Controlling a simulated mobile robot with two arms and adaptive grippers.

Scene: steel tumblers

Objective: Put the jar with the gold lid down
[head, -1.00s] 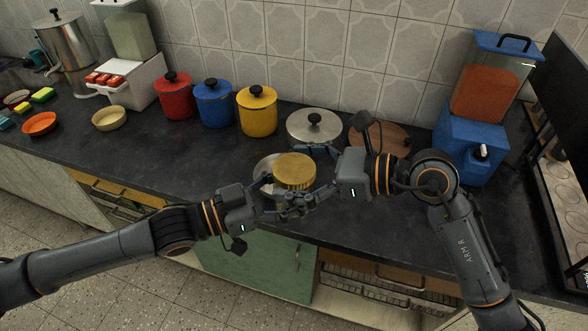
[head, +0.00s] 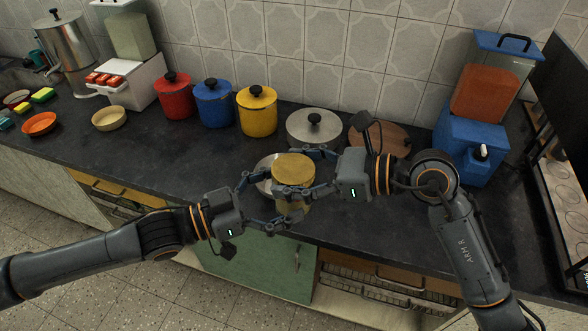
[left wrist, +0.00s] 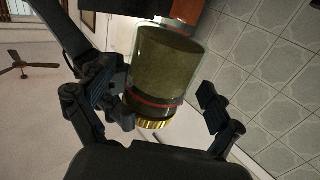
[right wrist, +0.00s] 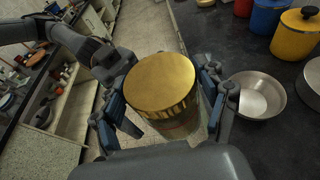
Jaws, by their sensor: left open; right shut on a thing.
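The jar with the gold lid (head: 293,168) is held upright in the air at the counter's front edge. Its clear glass body with dark greenish contents shows in the left wrist view (left wrist: 165,70), which sees it upside down. My right gripper (head: 304,186) is shut on the jar from the right, its fingers on either side of the glass just below the lid, as the right wrist view also shows (right wrist: 165,110). My left gripper (head: 270,203) is open at the jar's left, its fingers spread apart and clear of the glass. The jar's base is hidden in the head view.
A steel bowl (head: 262,185) stands on the dark counter (head: 205,155) just behind the jar. A lidded steel pot (head: 313,128), a wooden board (head: 385,137) and yellow (head: 257,112), blue and red canisters stand behind. A blue dispenser (head: 468,150) is at right. Counter left of the bowl is clear.

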